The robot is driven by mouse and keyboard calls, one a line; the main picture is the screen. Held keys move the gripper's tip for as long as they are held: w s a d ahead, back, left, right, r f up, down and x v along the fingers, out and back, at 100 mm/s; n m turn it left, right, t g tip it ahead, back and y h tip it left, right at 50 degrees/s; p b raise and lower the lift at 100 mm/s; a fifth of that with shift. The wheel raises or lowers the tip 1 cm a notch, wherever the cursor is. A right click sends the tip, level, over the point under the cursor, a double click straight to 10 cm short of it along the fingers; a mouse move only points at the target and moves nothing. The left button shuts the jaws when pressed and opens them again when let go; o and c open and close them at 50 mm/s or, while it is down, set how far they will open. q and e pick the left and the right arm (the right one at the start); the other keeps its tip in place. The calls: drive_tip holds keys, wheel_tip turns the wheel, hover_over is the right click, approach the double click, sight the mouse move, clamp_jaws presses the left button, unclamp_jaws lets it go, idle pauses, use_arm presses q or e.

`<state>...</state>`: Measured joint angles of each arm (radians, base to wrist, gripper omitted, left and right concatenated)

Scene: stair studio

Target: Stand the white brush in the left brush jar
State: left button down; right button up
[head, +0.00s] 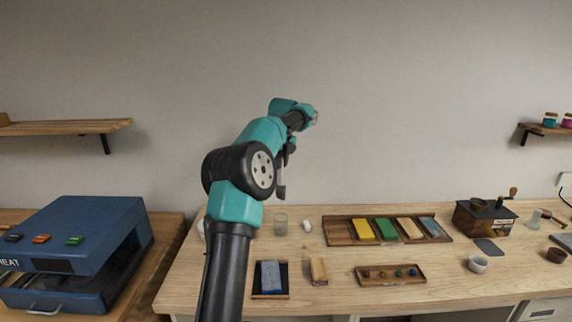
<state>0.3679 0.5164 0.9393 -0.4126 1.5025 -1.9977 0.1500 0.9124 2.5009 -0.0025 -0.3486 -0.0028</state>
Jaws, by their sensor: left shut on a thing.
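My left arm rises from the bottom of the head view and bends over the table. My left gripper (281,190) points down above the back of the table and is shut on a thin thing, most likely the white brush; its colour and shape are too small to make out. A clear glass jar (281,222) stands upright on the table below the gripper, apart from it. A pale round vessel (201,228) is partly hidden behind my arm. I cannot tell which of them is the left brush jar. My right gripper is not in view.
A small white object (307,226) lies right of the glass jar. A wooden tray (337,233) holds several coloured blocks; a smaller tray (391,281) is in front.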

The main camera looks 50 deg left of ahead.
sight(280, 191)
use_arm(q)
drive_tip(key=shift+f, duration=5.95)
drive_tip(key=c, duration=1)
unclamp_jaws()
drive_tip(key=r, duration=0.5)
drive_tip(key=d+r, duration=0.1)
drive_tip(key=r, duration=1.1)
drive_tip(key=shift+s+d+r, duration=0.15)
drive_tip(key=shift+d, duration=0.2)
